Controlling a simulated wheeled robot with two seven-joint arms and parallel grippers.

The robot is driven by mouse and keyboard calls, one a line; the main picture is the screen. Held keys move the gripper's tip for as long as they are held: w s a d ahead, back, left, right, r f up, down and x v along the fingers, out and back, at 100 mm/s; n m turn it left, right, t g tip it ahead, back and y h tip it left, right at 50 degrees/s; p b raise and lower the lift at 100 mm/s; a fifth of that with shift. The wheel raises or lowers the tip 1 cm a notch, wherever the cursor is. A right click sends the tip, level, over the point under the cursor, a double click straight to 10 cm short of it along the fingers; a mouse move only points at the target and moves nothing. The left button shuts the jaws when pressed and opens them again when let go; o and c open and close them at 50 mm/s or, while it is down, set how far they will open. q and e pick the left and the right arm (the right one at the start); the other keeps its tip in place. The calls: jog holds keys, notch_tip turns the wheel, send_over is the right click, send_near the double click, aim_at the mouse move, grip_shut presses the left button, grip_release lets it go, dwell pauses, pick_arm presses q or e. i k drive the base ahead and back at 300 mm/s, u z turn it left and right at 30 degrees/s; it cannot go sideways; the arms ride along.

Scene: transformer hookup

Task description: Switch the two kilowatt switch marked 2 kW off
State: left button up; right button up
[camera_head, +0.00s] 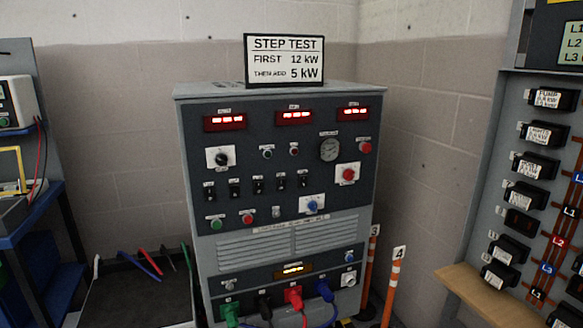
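The load bank cabinet (283,195) stands in the middle of the view with a dark front panel. A row of several small black switches runs across its panel, from the leftmost switch (209,193) to the rightmost switch (303,180). Small labels sit above the switches, but they are too small to read, so I cannot tell which one is marked 2 kW or how each is set. A sign (285,60) on top of the cabinet reads STEP TEST, FIRST 12 kW, THEN ADD 5 kW. Neither of my grippers is in view.
Green, black, red and blue plugs with cables (294,295) leave the cabinet's bottom. Orange numbered posts (392,285) stand at its right. A breaker panel (530,190) with a wooden ledge (480,295) is at the right, and a blue-framed bench (40,215) at the left.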

aim_at(210, 193)
jog(key=i, duration=0.95)
jog(key=z, duration=0.55)
